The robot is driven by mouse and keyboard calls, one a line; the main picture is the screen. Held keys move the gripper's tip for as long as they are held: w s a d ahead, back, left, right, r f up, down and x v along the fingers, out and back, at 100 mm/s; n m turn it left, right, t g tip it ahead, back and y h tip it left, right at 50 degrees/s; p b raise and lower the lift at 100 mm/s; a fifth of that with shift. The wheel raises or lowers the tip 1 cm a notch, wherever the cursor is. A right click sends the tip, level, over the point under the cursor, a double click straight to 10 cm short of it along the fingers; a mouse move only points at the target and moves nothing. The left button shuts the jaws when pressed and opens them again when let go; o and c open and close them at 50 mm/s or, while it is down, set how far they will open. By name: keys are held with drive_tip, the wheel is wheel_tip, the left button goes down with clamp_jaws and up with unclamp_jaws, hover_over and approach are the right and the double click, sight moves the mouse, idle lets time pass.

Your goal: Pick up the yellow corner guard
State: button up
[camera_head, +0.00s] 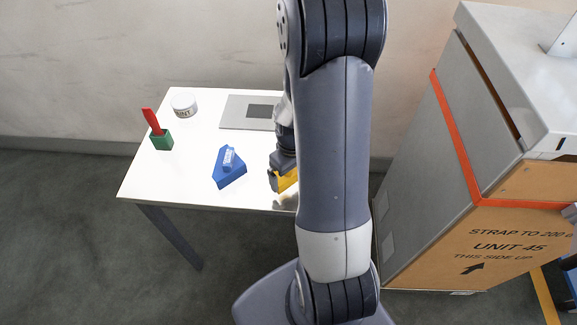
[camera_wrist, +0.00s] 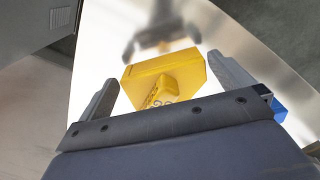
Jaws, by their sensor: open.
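The yellow corner guard (camera_wrist: 166,76) lies on the white table between the two fingers of my gripper (camera_wrist: 168,88) in the wrist view. My gripper is open, with a finger on each side of the guard and a visible gap at each side. A raised yellow part with dark markings faces my palm. In the head view the guard (camera_head: 286,181) shows only in part beside my gripper (camera_head: 281,176); my arm hides the rest.
On the white table (camera_head: 190,190) stand a blue corner piece (camera_head: 229,170), a green holder (camera_head: 161,140) with a red item (camera_head: 151,121), a white round tin (camera_head: 184,104) and a grey plate (camera_head: 240,112). A large strapped crate (camera_head: 480,240) stands right of the table.

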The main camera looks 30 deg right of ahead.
drive_tip(key=shift+f, duration=1.25)
drive_tip(key=c, duration=1.3)
